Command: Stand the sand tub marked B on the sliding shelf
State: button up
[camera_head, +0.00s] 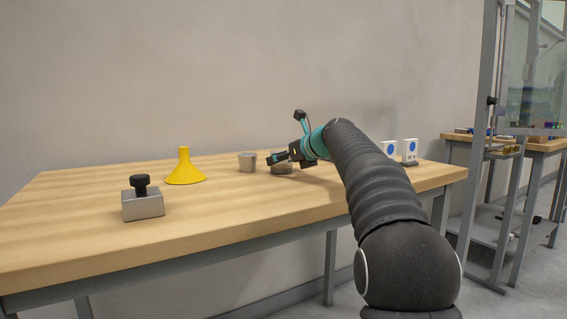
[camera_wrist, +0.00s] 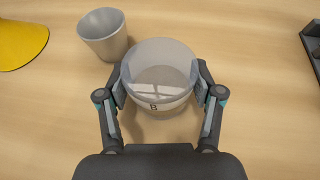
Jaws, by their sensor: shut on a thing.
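The sand tub marked B (camera_wrist: 155,107) is a round, open-topped tub with a clear upper wall and a letter B on the side facing the wrist camera. My gripper (camera_wrist: 160,88) has a finger on each side of it and is shut on it. In the head view the tub (camera_head: 283,169) is partly hidden behind my gripper (camera_head: 276,158), at or close to the table top. I cannot tell whether it touches the table. The sliding shelf cannot be made out for certain in either view.
A grey cup (camera_head: 247,161) stands just left of the tub. A yellow funnel (camera_head: 184,170) and a metal block with a black knob (camera_head: 143,202) are farther left. White cards with blue dots (camera_head: 410,150) stand at right. A glazed frame (camera_head: 490,130) stands beyond the wooden table (camera_head: 80,235).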

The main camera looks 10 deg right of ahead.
jog(key=shift+f, duration=0.1)
jog(key=o, duration=1.2)
jog(key=shift+o, duration=0.2)
